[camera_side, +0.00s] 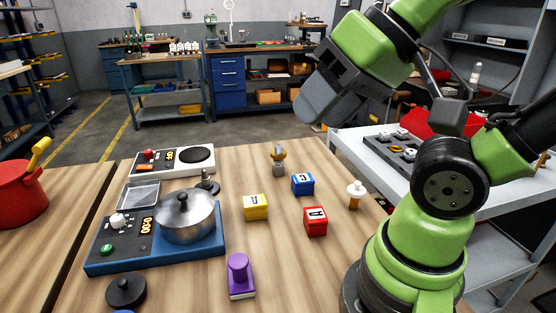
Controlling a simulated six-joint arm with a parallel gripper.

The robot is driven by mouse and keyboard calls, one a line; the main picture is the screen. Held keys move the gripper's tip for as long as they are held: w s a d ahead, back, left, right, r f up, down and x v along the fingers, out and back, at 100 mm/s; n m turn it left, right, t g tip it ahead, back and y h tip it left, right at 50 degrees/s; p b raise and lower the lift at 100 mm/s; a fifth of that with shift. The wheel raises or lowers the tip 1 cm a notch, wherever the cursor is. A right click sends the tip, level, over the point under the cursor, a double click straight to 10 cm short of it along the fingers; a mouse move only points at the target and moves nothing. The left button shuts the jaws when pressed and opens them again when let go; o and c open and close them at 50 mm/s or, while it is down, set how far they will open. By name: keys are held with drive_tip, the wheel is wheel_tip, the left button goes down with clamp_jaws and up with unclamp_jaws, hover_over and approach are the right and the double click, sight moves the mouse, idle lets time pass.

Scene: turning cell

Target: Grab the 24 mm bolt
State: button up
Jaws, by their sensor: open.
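My gripper (318,112) is dark grey and hangs in the air at the upper middle, beyond the back right of the wooden table. Its fingertips point down and to the left, and I see nothing held in it. It is open. I cannot pick out a 24 mm bolt for certain. A dark tray (381,146) with several small metallic pieces lies on the grey cart at the right. The pieces are too small to tell their kind or size.
The wooden table (285,265) holds a blue-based cooker (103,268) with a steel pot (187,217). Yellow (255,207), blue (302,184) and red (315,221) blocks stand right of it. A purple piece (240,277) is in front. The grey cart (353,157) adjoins the right.

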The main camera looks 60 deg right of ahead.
drive_tip(key=o, duration=0.7)
drive_tip(key=shift+c, duration=0.2)
drive_tip(key=g+h, duration=0.3)
drive_tip(key=h, duration=0.1)
hover_over(277, 154)
drive_tip(key=s, duration=0.3)
wheel_tip(277, 154, down, 18)
drive_tip(key=x, duration=0.4)
drive_tip(key=shift+w+d, duration=0.1)
drive_tip(key=shift+w, duration=0.05)
drive_tip(key=shift+m, duration=0.3)
drive_tip(key=shift+x, duration=2.95)
